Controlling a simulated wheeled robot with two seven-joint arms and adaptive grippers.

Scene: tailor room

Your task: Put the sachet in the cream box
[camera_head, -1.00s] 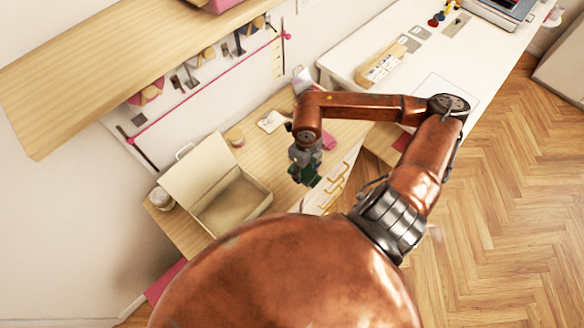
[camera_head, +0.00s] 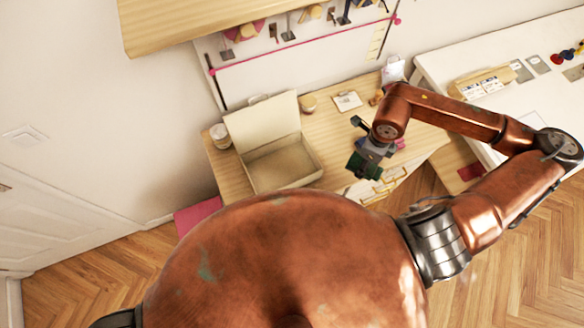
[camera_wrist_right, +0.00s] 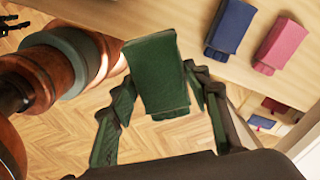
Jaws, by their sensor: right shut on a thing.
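The cream box (camera_head: 291,182) stands open on the wooden desk in the head view, its lid raised at the back; the part of its inside that I see looks empty. My right gripper (camera_head: 362,168) is to the right of the box, above the desk's front edge, apart from the box. In the right wrist view the gripper is shut on a green sachet (camera_wrist_right: 158,75), which sticks out beyond the fingers. A black jointed part at that view's top left corner may be my left gripper (camera_wrist_right: 12,22); it is too cut off to judge its jaws.
A blue sachet (camera_wrist_right: 231,25) and a pink sachet (camera_wrist_right: 281,43) lie on the desk. A jar (camera_head: 219,137) stands left of the box, and a small round tin (camera_head: 308,103) and a card (camera_head: 347,101) lie behind. A wooden shelf (camera_head: 190,22) overhangs the back.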

